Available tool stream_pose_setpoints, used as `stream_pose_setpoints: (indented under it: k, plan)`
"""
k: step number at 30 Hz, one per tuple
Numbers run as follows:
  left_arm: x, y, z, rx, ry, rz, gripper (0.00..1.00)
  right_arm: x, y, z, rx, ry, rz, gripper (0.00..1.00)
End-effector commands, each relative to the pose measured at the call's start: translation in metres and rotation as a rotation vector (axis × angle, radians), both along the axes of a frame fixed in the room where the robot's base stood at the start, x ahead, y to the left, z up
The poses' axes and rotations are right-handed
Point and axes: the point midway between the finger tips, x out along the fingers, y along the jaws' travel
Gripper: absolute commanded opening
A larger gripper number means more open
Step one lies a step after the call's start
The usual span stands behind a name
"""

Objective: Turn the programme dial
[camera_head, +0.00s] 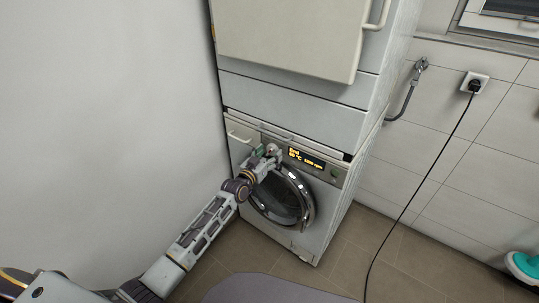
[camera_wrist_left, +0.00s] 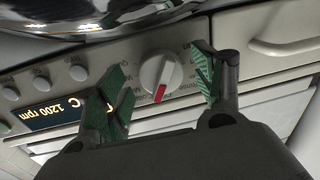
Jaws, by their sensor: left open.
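The programme dial (camera_wrist_left: 160,78) is a round light-grey knob with a red pointer mark, set in the washer's front panel. In the left wrist view it lies between the two green-padded fingers of my left gripper (camera_wrist_left: 158,92). The fingers are open, with a gap to each side of the dial. In the head view my left gripper (camera_head: 268,156) is at the panel, left of the lit display (camera_head: 306,159), and the dial is largely hidden behind it. The display shows in the left wrist view (camera_wrist_left: 52,112) and reads 1200 rpm. My right gripper is not in view.
The washer's round door (camera_head: 280,200) is shut below the panel. A second machine (camera_head: 290,35) is stacked above. Several round buttons (camera_wrist_left: 41,82) sit beside the dial, and a drawer handle (camera_wrist_left: 285,47) is on its other side. A black cable (camera_head: 425,185) hangs at right.

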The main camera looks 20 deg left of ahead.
Motion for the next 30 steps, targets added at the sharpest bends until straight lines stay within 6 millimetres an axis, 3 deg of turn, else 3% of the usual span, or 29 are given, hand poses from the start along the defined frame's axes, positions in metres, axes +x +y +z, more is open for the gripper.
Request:
stream_pose_setpoints:
  k: [14, 24, 30]
  plan:
    - [0.0051, -0.0014, 0.0003, 0.000, 0.000, 0.000, 0.68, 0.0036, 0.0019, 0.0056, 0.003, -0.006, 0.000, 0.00]
    - [0.0050, -0.0012, 0.0002, 0.000, 0.000, 0.000, 0.24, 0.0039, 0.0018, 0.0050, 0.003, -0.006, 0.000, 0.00]
    - [0.0051, -0.0012, 0.0003, -0.003, 0.002, 0.000, 0.22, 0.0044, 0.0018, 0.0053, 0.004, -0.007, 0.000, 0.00]
